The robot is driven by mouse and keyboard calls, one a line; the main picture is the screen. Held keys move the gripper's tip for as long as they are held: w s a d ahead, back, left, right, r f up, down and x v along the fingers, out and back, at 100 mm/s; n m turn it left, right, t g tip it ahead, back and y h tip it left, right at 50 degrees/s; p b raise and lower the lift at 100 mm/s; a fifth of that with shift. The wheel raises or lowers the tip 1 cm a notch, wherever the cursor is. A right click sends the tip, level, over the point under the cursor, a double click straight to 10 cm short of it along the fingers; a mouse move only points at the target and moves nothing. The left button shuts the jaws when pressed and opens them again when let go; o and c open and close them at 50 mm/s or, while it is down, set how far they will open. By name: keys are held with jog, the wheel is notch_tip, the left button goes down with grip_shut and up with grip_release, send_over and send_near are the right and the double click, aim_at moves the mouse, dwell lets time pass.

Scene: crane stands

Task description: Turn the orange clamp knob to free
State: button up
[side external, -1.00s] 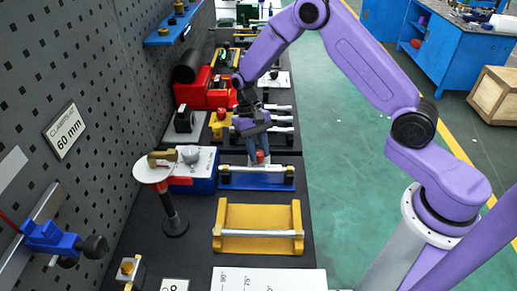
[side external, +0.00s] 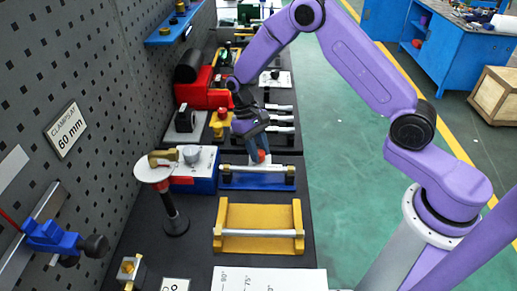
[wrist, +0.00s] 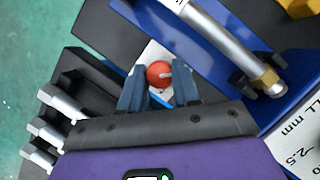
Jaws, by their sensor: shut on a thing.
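The orange clamp knob (wrist: 159,74) is a small round red-orange cap with a pale mark on it, over a white plate (wrist: 152,52). It also shows in the side external view (side external: 261,156), behind the blue stand (side external: 257,182) that bears a silver rod. My gripper (wrist: 160,88) has its two blue-grey fingers on either side of the knob, shut on it. In the side external view my gripper (side external: 259,152) reaches down to the knob at a tilt. The lower part of the knob is hidden by the fingers.
A yellow stand with a silver rod (side external: 258,233) lies nearer the camera. A white round plate on a black post (side external: 154,171) and a blue and white block (side external: 194,172) stand to the left. Several silver rods (side external: 281,118) lie behind. The pegboard wall (side external: 90,60) bounds the left.

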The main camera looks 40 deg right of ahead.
jog(key=o, duration=1)
jog(key=shift+o, duration=0.2)
jog(key=v, duration=1.7)
jog(key=shift+r, duration=0.3)
